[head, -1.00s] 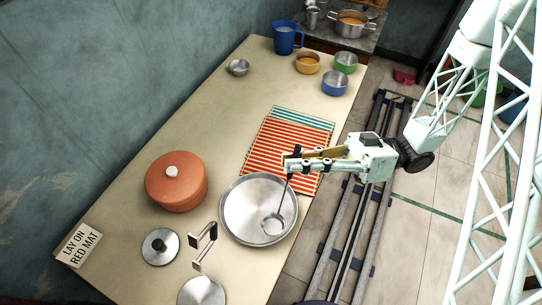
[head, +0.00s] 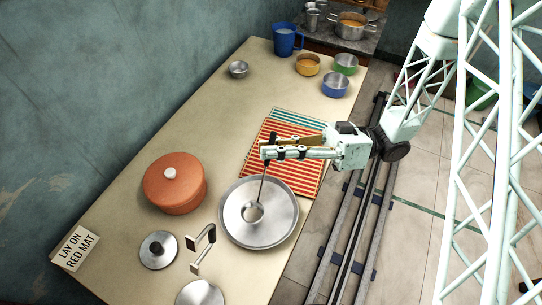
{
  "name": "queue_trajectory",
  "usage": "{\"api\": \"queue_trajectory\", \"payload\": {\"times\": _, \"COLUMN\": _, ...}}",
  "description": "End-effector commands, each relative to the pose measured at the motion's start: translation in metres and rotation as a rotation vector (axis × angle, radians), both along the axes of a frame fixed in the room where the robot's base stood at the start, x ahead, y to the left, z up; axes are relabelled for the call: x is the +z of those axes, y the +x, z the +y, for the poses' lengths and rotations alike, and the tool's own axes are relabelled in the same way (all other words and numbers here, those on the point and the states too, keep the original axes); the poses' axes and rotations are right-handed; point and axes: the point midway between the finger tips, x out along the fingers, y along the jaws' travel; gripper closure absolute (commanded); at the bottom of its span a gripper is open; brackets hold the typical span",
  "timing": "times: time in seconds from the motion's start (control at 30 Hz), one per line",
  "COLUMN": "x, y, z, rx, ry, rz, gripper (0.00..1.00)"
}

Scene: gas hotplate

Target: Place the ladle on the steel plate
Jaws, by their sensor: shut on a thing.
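The ladle (head: 253,213) hangs steeply from my gripper (head: 268,146), with its thin handle going up to the fingertips and its round bowl low. The steel plate (head: 281,232) is a wide, shallow, round metal dish on the table. In the head view the ladle's bowl lies over the inside of the plate, left of and above its middle. I cannot tell whether the bowl touches the plate.
The red striped mat (head: 297,170) lies behind the plate, overlapping a teal one. An orange lidded pot (head: 176,190) stands left. A metal hook stand (head: 203,247) and lids are in front. A sign (head: 76,249) reads "LAY ON RED MAT". Bowls and a blue jug (head: 286,40) stand far back.

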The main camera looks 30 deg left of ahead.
Motion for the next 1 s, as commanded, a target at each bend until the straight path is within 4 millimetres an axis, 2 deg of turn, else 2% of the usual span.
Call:
{"api": "queue_trajectory", "payload": {"times": 0.17, "x": -0.006, "y": 0.0, "z": 0.0, "rx": 0.0, "ry": -0.001, "rz": 0.001, "gripper": 1.0}}
{"api": "queue_trajectory", "payload": {"times": 0.5, "x": -0.034, "y": 0.0, "z": 0.0, "rx": 0.001, "ry": 0.0, "rz": 0.0, "gripper": 1.0}}
{"api": "queue_trajectory", "payload": {"times": 1.0, "x": -0.038, "y": 0.0, "z": 0.0, "rx": 0.0, "ry": 0.0, "rz": 0.0, "gripper": 1.0}}
